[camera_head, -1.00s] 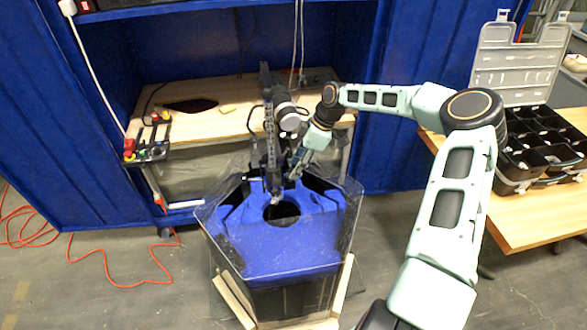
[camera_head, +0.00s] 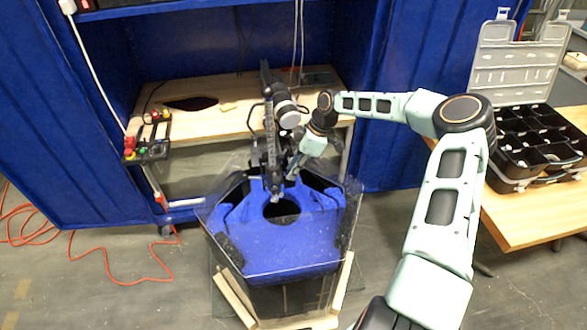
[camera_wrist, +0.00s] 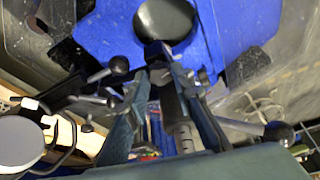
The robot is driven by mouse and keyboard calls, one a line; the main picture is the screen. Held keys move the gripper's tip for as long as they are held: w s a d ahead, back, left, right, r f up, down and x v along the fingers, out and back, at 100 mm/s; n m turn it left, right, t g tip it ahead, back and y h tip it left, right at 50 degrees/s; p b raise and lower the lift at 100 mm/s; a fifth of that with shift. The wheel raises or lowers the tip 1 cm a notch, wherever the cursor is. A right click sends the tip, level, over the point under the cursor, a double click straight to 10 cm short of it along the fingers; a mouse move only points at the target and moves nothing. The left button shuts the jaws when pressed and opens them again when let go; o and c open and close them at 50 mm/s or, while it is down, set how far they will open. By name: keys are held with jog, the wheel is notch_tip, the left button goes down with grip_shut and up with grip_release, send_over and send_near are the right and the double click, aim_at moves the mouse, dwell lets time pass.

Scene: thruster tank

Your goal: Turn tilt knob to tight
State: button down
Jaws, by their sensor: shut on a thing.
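The thruster (camera_head: 269,130), a dark upright motor with a shaft, is mounted at the back edge of the blue-topped tank (camera_head: 280,250). My gripper (camera_head: 292,174) is beside the thruster's mount, on its right. In the wrist view, my gripper (camera_wrist: 153,68) has its two teal fingers converging on a small dark part of the mount, apparently the tilt knob; the fingers hide most of it. A lever with a black ball end (camera_wrist: 118,65) is just left of the fingertips. Another ball-ended lever (camera_wrist: 278,132) is at lower right. The knob's turn angle cannot be read.
A wooden workbench (camera_head: 215,122) with a small switch box (camera_head: 148,150) stands behind the tank. An open black organizer case (camera_head: 535,150) sits on a wooden table at right. Clear tank walls surround the blue top. An orange cable (camera_head: 115,283) lies on the floor at left.

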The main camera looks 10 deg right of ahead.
jog(key=shift+f+m+t+b, duration=0.1)
jog(key=shift+m+t+b, duration=0.2)
jog(key=shift+m+b, duration=0.6)
jog(key=shift+s+a+m, duration=0.1)
jog(key=shift+m, duration=0.5)
jog(key=c, duration=1.7)
grip_release()
jog(key=shift+o, duration=0.2)
jog(key=v, duration=1.2)
jog(key=shift+s, duration=0.25)
jog(key=shift+a, duration=0.15)
